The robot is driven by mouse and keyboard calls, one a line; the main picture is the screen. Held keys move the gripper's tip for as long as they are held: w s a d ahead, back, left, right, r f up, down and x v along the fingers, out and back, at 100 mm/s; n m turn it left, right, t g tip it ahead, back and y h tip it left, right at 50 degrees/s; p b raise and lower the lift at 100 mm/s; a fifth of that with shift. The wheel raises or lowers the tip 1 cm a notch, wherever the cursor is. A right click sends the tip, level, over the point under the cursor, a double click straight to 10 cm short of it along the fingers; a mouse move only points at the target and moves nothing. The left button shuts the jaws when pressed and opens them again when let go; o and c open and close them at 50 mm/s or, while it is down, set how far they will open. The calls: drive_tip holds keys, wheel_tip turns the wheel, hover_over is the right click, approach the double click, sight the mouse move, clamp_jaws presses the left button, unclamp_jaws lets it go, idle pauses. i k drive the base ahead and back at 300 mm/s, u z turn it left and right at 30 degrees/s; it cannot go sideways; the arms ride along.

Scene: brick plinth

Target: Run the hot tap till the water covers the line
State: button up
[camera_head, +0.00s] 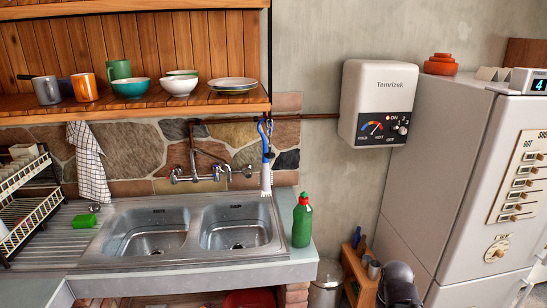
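A metal tap (211,174) is mounted on the stone wall above the sink. It has a knob at each end and a pipe rising to a bent spout. I cannot tell which knob is hot. No running water shows. The double steel sink (193,259) has a left basin (150,240) and a right basin (235,236), each with a dark drain. Both basins look empty, and no fill line can be made out. My gripper is not in view.
A green bottle (302,222) stands right of the sink. A blue-handled brush (266,158) hangs by the right basin. A water heater (378,100) hangs right. A dark rounded object (399,284) is low right.

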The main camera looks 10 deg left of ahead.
sight(172, 170)
drive_tip(key=u, duration=1.8)
drive_tip(key=i, duration=1.1)
drive_tip(key=z, duration=0.35)
